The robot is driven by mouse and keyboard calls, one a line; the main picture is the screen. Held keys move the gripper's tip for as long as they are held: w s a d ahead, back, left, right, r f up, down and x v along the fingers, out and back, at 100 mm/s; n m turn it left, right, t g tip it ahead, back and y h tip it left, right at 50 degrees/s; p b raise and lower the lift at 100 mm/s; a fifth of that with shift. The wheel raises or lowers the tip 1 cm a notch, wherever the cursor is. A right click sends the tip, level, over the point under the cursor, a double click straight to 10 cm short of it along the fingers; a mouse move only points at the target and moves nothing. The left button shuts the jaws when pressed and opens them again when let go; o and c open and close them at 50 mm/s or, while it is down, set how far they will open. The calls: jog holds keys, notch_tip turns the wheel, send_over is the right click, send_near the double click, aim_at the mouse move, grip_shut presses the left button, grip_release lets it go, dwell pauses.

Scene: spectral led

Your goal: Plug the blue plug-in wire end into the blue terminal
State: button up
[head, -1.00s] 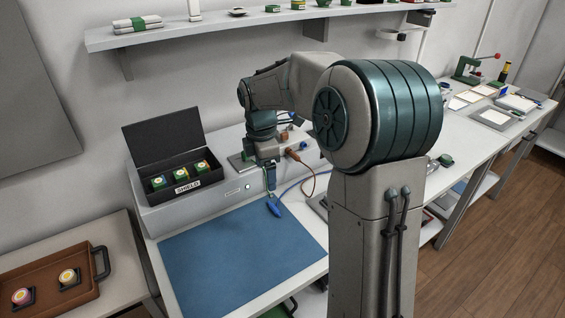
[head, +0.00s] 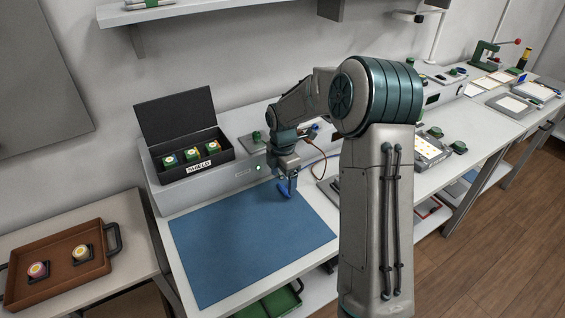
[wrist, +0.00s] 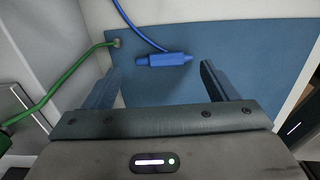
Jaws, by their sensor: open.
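The blue plug-in wire end (wrist: 170,60) shows in the wrist view over the blue mat, with its blue wire running up and left. In the head view the blue wire end (head: 284,191) is near the mat's back edge, partly covered by my gripper. My gripper (wrist: 160,68) is open, its two fingers spread on either side of the wire end, with visible gaps and no contact seen. A small blue part (head: 314,127) shows on the grey console behind my arm; I cannot tell whether it is the blue terminal.
The blue mat (head: 240,245) is otherwise clear. A green wire (wrist: 62,85) runs at the left in the wrist view. A black open box labelled SHIELD (head: 193,163) stands on the console's left. A brown tray (head: 62,281) sits on the left table. My arm hides part of the console.

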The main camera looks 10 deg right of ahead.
jog(key=shift+f, duration=1.45)
jog(key=c, duration=1.1)
jog(key=shift+r+p, duration=1.5)
jog(key=shift+r, duration=0.3)
